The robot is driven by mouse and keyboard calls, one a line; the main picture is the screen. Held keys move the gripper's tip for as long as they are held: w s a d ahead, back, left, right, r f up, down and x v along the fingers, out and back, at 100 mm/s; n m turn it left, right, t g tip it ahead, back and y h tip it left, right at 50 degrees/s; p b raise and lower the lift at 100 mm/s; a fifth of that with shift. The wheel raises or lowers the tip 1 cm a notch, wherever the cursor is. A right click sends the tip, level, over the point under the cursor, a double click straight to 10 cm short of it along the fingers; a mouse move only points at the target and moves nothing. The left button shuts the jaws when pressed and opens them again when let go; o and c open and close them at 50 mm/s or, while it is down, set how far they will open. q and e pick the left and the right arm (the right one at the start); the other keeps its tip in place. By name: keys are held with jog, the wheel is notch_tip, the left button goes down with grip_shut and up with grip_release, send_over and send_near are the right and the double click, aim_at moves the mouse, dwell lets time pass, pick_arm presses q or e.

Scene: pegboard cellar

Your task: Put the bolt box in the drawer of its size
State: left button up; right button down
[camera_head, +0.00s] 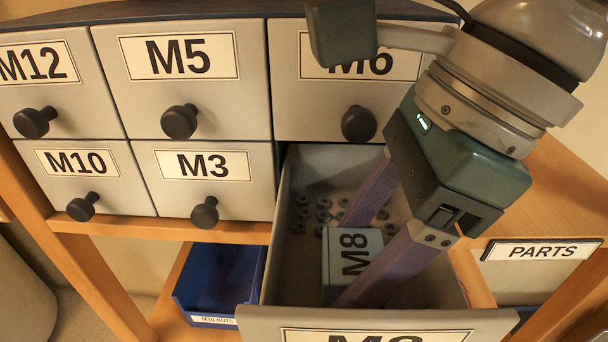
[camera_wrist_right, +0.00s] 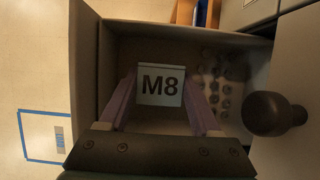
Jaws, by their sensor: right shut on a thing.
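The bolt box (camera_head: 341,262) is pale blue-grey with "M8" on its top. It is down inside the open drawer (camera_head: 262,315), whose front label is cut off by the lower picture edge. My right gripper (camera_head: 350,258) reaches into the drawer and is shut on the box, with one purple finger on each side. The right wrist view shows the box (camera_wrist_right: 160,84) between the fingers (camera_wrist_right: 161,103). I cannot tell whether the box touches the drawer floor. My left gripper is not in view.
Several grey nuts (camera_head: 322,205) lie in the drawer beside the box. Shut drawers labelled M12, M5 (camera_head: 180,90), M6 (camera_head: 310,105), M10 (camera_head: 90,185) and M3 (camera_head: 204,185) surround it, with dark knobs. A blue bin (camera_head: 215,285) stands below left; a PARTS label (camera_head: 540,250) is at right.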

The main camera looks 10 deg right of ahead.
jog(key=shift+f, duration=0.2)
jog(key=shift+c, duration=0.4)
grip_release()
jog(key=shift+r, duration=0.1)
jog(key=shift+r, duration=0.25)
jog(key=p+v, duration=0.1)
jog(key=v, duration=1.1)
jog(key=shift+p, duration=0.3)
jog(key=shift+f, duration=0.1)
